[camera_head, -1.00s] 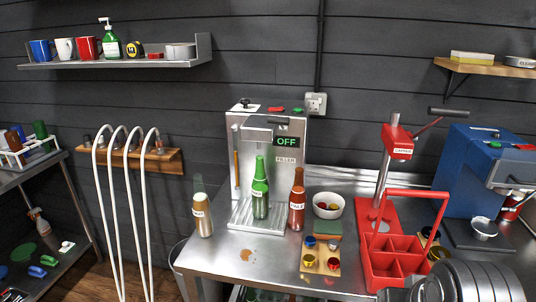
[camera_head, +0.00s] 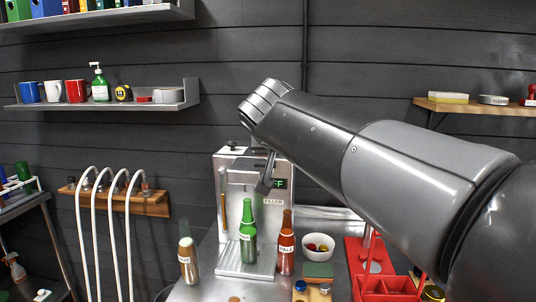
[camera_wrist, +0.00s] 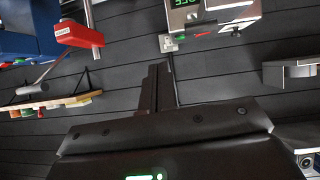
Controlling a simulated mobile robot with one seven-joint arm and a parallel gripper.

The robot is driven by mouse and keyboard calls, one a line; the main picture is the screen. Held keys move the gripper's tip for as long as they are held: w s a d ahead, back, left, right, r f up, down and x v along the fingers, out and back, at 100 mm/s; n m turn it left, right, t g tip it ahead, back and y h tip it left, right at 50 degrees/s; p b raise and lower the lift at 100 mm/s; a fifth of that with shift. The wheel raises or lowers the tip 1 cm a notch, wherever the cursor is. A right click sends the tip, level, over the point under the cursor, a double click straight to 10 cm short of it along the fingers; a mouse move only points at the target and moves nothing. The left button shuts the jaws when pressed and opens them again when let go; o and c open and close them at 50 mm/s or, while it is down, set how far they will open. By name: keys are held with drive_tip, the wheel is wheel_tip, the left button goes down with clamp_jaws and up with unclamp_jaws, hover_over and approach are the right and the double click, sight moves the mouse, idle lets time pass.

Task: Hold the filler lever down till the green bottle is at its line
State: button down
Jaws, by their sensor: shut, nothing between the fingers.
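The filler (camera_head: 232,172) is a steel cabinet on the bench. Its green display (camera_head: 281,183) is partly hidden by my gripper; the letters "FF" show. The green bottle (camera_head: 248,236) stands upright on the filler's drip tray, under the spout area. Its liquid level and line are too small to tell. A dark knob (camera_head: 233,147) shows on the filler's top; I cannot tell whether it belongs to the lever. My gripper (camera_head: 266,186) is shut and empty, pointing down in front of the filler's upper face. Its closed fingers show in the wrist view (camera_wrist: 157,88). Contact with the lever cannot be told.
A brown bottle (camera_head: 286,245) stands right of the green one, and another bottle (camera_head: 188,260) stands at left. A bowl (camera_head: 318,246) and a red carrier (camera_head: 386,285) are to the right. White hoses (camera_head: 112,235) hang at left. The red capper (camera_wrist: 77,35) shows in the wrist view.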

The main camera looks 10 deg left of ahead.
drive_tip(key=w+a+r+t, duration=0.1)
drive_tip(key=w+a+r, duration=0.1)
drive_tip(key=a+r, duration=0.2)
drive_tip(key=a, duration=0.2)
drive_tip(key=shift+w+a+y, duration=0.25)
drive_tip(key=shift+a+y, duration=0.15)
drive_tip(key=shift+w+f, duration=0.1)
hover_over(264, 163)
wheel_tip(264, 163, down, 5)
drive_tip(key=shift+r, duration=0.15)
drive_tip(key=shift+s+f, duration=0.25)
drive_tip(key=shift+f, duration=0.6)
drive_tip(key=shift+s+f, duration=0.2)
drive_tip(key=shift+f, duration=0.65)
drive_tip(key=shift+f, duration=0.1)
